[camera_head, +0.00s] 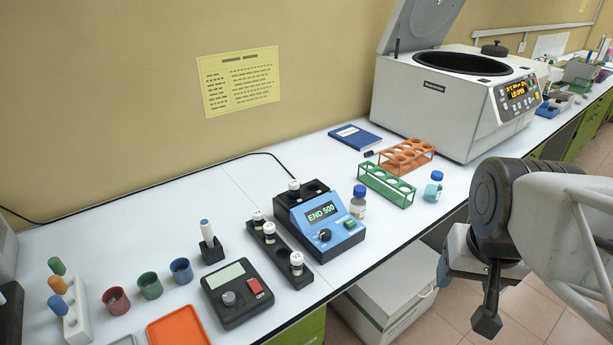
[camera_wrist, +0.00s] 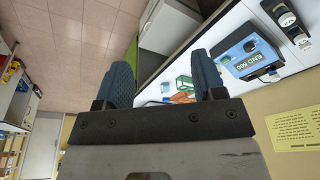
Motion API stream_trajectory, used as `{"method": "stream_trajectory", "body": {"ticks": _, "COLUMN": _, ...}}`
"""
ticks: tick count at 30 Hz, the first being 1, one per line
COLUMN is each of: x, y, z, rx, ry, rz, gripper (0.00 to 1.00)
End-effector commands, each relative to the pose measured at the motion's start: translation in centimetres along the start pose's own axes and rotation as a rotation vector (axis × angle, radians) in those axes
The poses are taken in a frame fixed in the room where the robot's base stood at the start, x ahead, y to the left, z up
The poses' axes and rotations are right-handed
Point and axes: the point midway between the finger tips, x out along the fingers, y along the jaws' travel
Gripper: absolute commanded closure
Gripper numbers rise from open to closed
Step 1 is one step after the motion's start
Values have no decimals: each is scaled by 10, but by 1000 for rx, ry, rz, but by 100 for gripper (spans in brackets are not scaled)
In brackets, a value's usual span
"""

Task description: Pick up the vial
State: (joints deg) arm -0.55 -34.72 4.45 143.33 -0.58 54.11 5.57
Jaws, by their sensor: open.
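Several white-capped vials stand upright in the head view. One vial (camera_head: 258,218), a second vial (camera_head: 269,232) and a third vial (camera_head: 296,263) are in a black rack (camera_head: 282,257). Another vial (camera_head: 294,188) is in the top of the blue device reading "END 500" (camera_head: 322,214). Which vial the task means, I cannot tell. My gripper (camera_head: 487,312) hangs at the right, off the bench's front edge, well apart from the vials. In the wrist view its two fingers (camera_wrist: 163,82) are spread with nothing between them. The blue device (camera_wrist: 250,55) shows there at the upper right.
A green rack (camera_head: 386,187), an orange rack (camera_head: 406,156) and blue-capped bottles (camera_head: 358,203), (camera_head: 433,187) stand right of the device. A large open-lidded centrifuge (camera_head: 455,95) is behind them. A black scale (camera_head: 237,293) and coloured cups (camera_head: 150,286) are at left.

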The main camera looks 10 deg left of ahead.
Motion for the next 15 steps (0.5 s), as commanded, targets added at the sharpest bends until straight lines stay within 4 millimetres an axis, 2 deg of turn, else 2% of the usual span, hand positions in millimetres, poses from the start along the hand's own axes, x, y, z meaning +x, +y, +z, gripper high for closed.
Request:
{"method": "stream_trajectory", "body": {"ticks": 8, "x": -2, "y": -26, "z": -55, "rx": 190, "ry": -32, "rz": -6, "gripper": 37}}
{"method": "stream_trajectory", "body": {"ticks": 15, "x": 2, "y": -59, "z": -110, "rx": 399, "ry": -64, "rz": -3, "gripper": 37}}
